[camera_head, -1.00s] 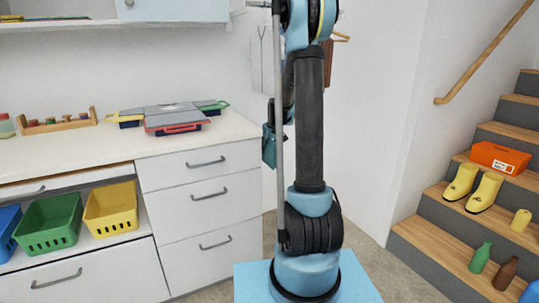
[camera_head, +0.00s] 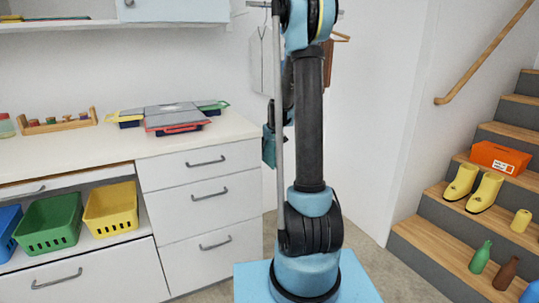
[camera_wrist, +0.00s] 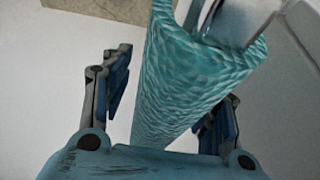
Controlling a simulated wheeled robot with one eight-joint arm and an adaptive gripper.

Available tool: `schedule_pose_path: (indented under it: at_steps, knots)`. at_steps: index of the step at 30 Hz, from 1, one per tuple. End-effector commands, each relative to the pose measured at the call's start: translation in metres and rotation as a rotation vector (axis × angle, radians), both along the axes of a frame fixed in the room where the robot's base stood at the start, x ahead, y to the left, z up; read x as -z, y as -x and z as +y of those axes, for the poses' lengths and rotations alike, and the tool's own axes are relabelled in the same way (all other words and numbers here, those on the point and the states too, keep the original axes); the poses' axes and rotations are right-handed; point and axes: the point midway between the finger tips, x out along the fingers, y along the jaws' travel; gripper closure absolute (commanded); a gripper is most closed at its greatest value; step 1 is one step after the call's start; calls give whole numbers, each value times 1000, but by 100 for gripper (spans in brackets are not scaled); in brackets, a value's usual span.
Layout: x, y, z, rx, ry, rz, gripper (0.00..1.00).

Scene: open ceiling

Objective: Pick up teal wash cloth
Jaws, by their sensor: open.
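The teal wash cloth (camera_wrist: 185,85) fills the middle of the wrist view. It is ribbed or woven and hangs over a pale metal bar or hook (camera_wrist: 240,18) at the top. My gripper (camera_wrist: 165,95) is open, with one blue-padded finger on each side of the cloth. The cloth lies between the fingers, and the left finger stands clearly apart from it. The right finger is partly hidden behind the cloth.
A white counter with drawers (camera_head: 200,190) stands left of my arm, with toolbox-like cases (camera_head: 175,118) on top. Green (camera_head: 50,222) and yellow baskets (camera_head: 110,208) sit in an open shelf. Stairs (camera_head: 440,240) with boots and bottles rise at the right. Hangers are on the wall behind.

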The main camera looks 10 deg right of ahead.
Motion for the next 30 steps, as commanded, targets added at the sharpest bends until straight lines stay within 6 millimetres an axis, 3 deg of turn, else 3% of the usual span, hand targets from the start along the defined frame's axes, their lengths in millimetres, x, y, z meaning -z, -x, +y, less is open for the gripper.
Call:
schedule_pose_path:
  at_steps: [2, 6, 8, 9, 20, 30]
  knots:
    - [0, 0, 0, 0, 0, 0, 45]
    - [0, 0, 0, 0, 0, 0, 77]
    - [0, 0, 0, 0, 0, 0, 90]
    - [0, 0, 0, 0, 0, 0, 93]
    - [-2, 0, -1, 1, 0, 0, 93]
    - [-37, 0, 1, -1, 0, 0, 93]
